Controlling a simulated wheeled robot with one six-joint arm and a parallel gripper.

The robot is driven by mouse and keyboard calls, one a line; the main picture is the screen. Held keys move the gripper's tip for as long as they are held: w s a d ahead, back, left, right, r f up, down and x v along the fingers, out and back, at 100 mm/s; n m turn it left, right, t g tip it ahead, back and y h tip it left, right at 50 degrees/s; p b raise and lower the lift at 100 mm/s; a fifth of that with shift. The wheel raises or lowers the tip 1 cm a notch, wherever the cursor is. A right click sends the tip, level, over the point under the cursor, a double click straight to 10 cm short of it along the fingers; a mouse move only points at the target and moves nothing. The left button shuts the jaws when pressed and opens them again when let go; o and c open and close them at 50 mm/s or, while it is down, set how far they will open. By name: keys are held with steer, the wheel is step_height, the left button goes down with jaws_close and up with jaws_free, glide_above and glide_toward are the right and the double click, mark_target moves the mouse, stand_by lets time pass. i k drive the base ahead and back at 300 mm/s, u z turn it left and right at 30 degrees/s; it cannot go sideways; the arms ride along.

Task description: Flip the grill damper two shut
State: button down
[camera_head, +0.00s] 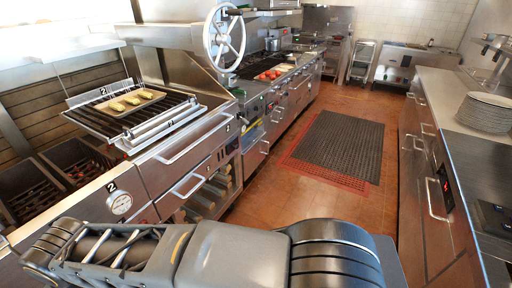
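The char grill (170,125) stands at the left, with slatted grates on top. A label reading 2 (111,187) is on its front panel at the lower left. A round pale dial or disc (119,202) sits just under that label. I cannot tell for sure whether this disc is the damper, nor whether it is open or shut. My grey arm crosses the bottom of the view, close in front of the disc. My gripper is not in view.
A tray with yellowish food (130,103) lies on the grate. A spoked handwheel (224,38) stands behind it. Cooking equipment (290,85) lines the left. A dark mat (335,145) lies on the open floor. The right counter holds stacked plates (486,112).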

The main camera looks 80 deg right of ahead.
mark_target(234, 145)
steer(key=z, duration=2.45)
steer(key=k, duration=0.7)
steer(key=z, duration=0.25)
steer(key=i, duration=0.35)
steer(key=z, duration=0.55)
steer(key=i, duration=1.95)
steer(key=u, duration=1.25)
steer(key=i, duration=0.55)
steer(key=u, duration=0.55)
